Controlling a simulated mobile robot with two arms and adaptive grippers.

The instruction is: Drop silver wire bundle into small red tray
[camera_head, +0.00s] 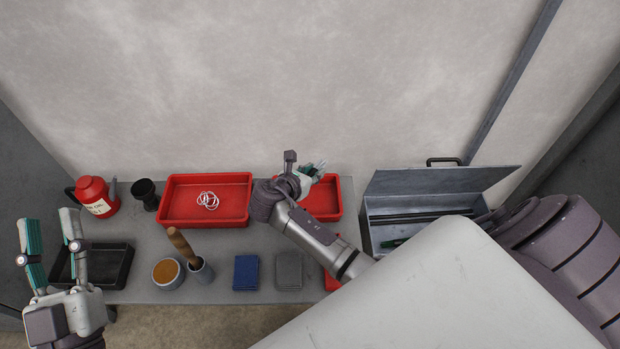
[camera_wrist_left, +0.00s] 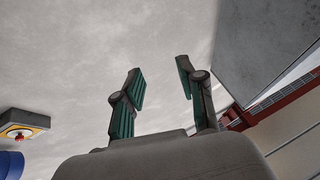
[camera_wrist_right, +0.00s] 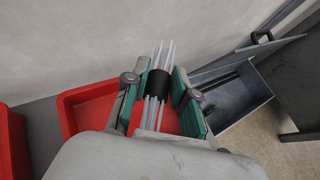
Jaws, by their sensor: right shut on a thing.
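My right gripper (camera_wrist_right: 154,95) is shut on the silver wire bundle (camera_wrist_right: 160,110), a group of thin silver rods with a black band around the middle. In the head view the bundle's tips (camera_head: 318,168) show past the gripper (camera_head: 303,180). The small red tray (camera_head: 327,200) is beneath the gripper, partly hidden by my arm; it also shows behind the bundle in the right wrist view (camera_wrist_right: 88,108). The bundle appears to be above the tray; its height is unclear. My left gripper (camera_head: 50,235) is open and empty at the left, near the black tray.
A larger red tray (camera_head: 180,212) with white rings stands left of the small tray. A grey metal toolbox (camera_head: 375,232) with an open lid is to the right. A red can (camera_head: 96,196), black tray (camera_head: 112,265), orange-filled cup (camera_head: 166,273) and blue block (camera_head: 246,272) are on the bench.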

